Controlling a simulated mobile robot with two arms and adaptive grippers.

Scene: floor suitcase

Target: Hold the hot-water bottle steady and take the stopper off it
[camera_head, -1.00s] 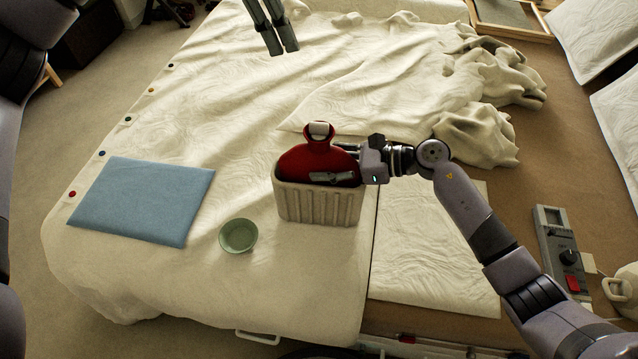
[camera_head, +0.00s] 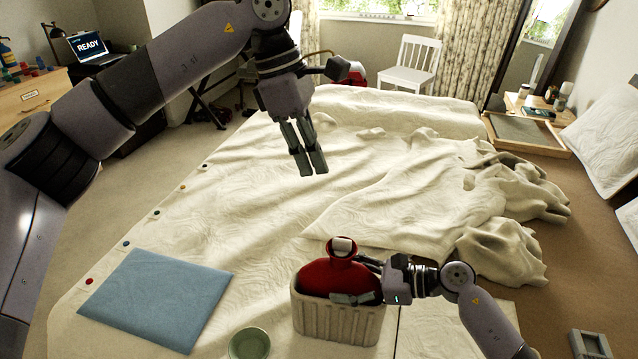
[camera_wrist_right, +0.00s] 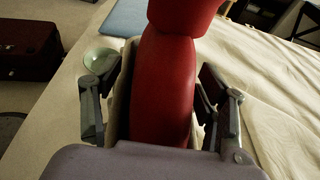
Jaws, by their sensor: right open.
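The red hot-water bottle (camera_head: 335,277) stands upright in a pale ribbed holder (camera_head: 338,322) on the bed, its lower part hidden inside. The pale stopper (camera_head: 343,246) sits at the bottle's mouth. My right gripper (camera_head: 362,281) is at the bottle's right side, fingers open on either side of it. In the right wrist view the bottle (camera_wrist_right: 163,90) rises between the two fingers, with gaps visible beside them.
A green bowl (camera_head: 249,343) is left of the holder, near the bottom edge. A blue mat (camera_head: 157,298) lies farther left. Bunched covers (camera_head: 500,245) lie to the right. The bed between my left gripper and the bottle is clear.

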